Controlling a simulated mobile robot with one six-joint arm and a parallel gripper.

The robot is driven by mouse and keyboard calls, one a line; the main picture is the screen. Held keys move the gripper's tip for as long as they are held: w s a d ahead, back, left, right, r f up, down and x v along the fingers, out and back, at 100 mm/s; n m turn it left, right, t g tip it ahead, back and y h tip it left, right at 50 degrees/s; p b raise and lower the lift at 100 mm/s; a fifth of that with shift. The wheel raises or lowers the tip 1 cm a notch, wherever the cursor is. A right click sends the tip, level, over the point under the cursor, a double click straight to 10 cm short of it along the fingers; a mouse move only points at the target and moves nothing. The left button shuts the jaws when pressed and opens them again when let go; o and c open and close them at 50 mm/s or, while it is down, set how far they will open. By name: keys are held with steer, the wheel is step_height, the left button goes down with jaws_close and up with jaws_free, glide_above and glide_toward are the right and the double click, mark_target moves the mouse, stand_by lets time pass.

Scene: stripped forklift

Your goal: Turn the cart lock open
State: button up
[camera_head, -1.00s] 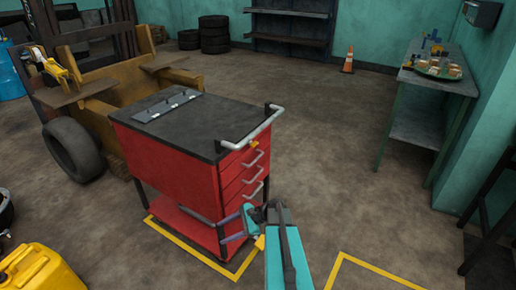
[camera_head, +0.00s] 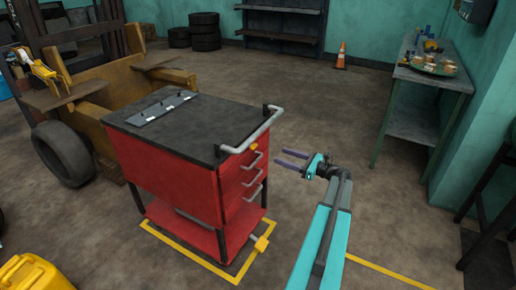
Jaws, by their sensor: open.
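The red cart (camera_head: 170,180) with a black top stands left of centre. A small yellow-orange piece (camera_head: 253,147) sits at the top of its drawer face, below the grey handle. Another yellow piece (camera_head: 262,243) sits low at the cart's front right corner, near the floor. I cannot tell which of the two is the lock. My gripper (camera_head: 288,159) is open and empty, its purple fingers pointing left toward the drawer face. It looks to be beside the upper drawers, apart from them.
Grey drawer pulls (camera_head: 251,161) and the bar handle (camera_head: 262,130) stick out near my gripper. A yellow floor line (camera_head: 190,257) runs around the cart. A forklift (camera_head: 85,100) stands behind left, a workbench (camera_head: 415,110) at right. Open floor lies between cart and bench.

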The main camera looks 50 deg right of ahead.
mark_target(256, 147)
steer(key=shift+d, duration=0.15)
steer(key=p+x, duration=0.2)
steer(key=x, duration=1.1)
steer(key=shift+w+p, duration=0.25)
steer(key=shift+p, duration=0.05)
